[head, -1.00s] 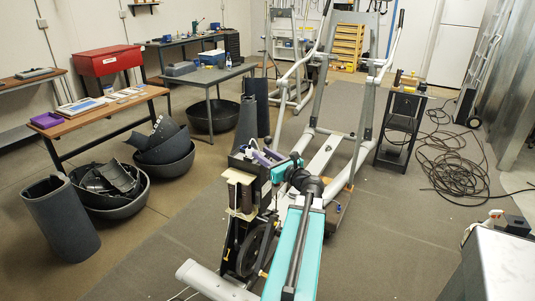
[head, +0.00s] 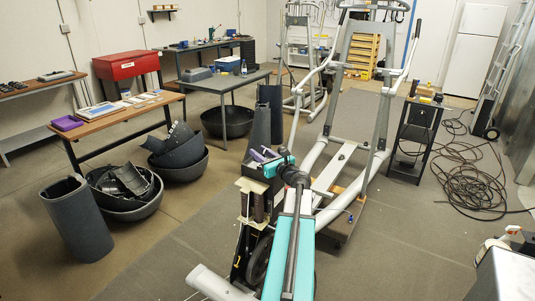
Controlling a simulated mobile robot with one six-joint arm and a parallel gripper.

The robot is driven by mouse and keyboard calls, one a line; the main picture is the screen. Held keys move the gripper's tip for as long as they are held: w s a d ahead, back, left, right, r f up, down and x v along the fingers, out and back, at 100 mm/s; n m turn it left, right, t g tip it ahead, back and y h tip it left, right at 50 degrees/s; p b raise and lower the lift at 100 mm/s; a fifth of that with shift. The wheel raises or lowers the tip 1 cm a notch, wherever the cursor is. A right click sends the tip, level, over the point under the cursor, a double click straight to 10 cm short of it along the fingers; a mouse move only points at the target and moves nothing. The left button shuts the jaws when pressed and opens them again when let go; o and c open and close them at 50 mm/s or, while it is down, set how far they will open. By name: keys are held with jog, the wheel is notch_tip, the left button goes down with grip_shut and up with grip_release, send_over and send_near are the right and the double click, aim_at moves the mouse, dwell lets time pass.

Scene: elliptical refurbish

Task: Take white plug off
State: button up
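I cannot make out a white plug for certain in the head view. The elliptical machine with its cover off stands in the centre, with a dark flywheel (head: 259,262) low down and a pale plate (head: 247,186) above it. My teal and black arm reaches up from the bottom edge over this machine. My gripper (head: 261,155), with purple parts, is at the arm's far end, close above the machine's dark upper housing. It is small and partly hidden by my wrist, so its fingers and anything between them cannot be told.
Dark plastic covers and bowls (head: 122,206) lie on the floor at left, near a wooden table (head: 165,103). A dark cart (head: 412,140) and coiled black cable (head: 470,178) are at right.

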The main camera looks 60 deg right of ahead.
jog(key=shift+x, duration=0.85)
grip_shut()
